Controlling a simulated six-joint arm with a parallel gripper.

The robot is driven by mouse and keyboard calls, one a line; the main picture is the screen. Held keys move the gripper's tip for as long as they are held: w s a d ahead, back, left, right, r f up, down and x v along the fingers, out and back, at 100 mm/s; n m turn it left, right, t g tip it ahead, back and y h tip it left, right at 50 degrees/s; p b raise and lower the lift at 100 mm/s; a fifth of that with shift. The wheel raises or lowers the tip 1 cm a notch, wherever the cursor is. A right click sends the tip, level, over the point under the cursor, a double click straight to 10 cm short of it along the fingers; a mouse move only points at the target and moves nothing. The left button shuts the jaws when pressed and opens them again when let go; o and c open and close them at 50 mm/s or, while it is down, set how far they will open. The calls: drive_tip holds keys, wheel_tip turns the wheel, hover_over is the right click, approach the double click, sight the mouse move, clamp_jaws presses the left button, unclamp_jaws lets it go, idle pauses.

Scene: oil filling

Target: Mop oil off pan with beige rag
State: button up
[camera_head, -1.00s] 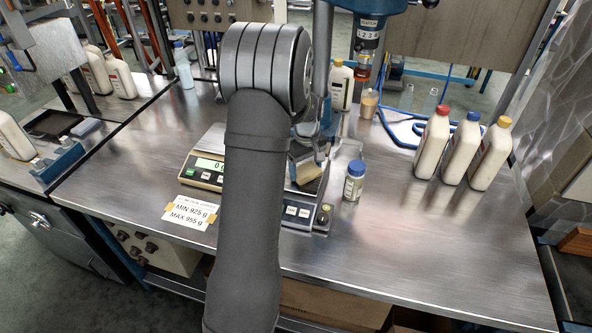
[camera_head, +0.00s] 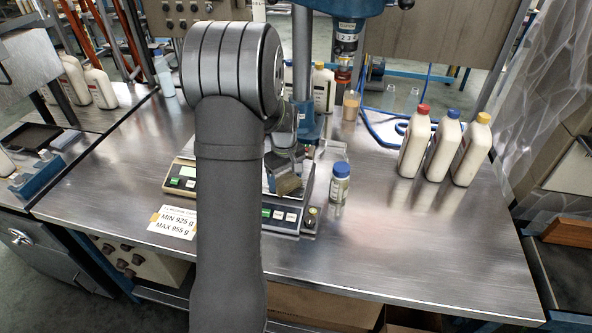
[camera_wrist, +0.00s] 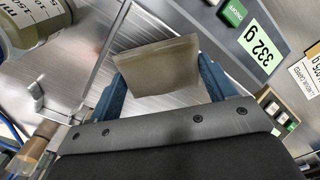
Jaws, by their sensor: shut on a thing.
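My gripper (camera_wrist: 165,82) is shut on the beige rag (camera_wrist: 157,66), which hangs as a folded pad between its two blue fingers. In the head view the rag (camera_head: 288,184) is low over the scale's steel pan (camera_head: 308,178), near its front part. I cannot tell whether it touches the pan. The pan (camera_wrist: 146,33) also shows as bare metal beyond the rag in the wrist view. I cannot make out any oil on it. My arm covers the left part of the pan in the head view.
A small capped bottle (camera_head: 340,184) stands close to the pan's right. Several large white bottles, one being red-capped (camera_head: 414,143), stand farther right. A blue column (camera_head: 308,115) rises behind. The front right bench is clear.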

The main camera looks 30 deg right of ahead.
sight(291, 174)
drive_tip(key=shift+s+a, duration=0.2)
drive_tip(key=shift+a, duration=0.85)
drive_tip(key=d, duration=1)
drive_tip(key=w+a, duration=0.1)
drive_tip(key=a, duration=0.2)
drive_tip(key=w+a, duration=0.1)
drive_tip(key=a, duration=0.2)
drive_tip(key=w+a, duration=0.2)
drive_tip(key=a, duration=0.2)
drive_tip(key=d, duration=1)
drive_tip(key=shift+s+a, duration=0.35)
drive_tip(key=shift+a, duration=0.5)
drive_tip(key=shift+s+a, duration=0.35)
drive_tip(key=shift+a, duration=0.45)
drive_tip(key=shift+s+a, duration=0.35)
drive_tip(key=shift+a, duration=0.5)
drive_tip(key=shift+r, duration=3.5)
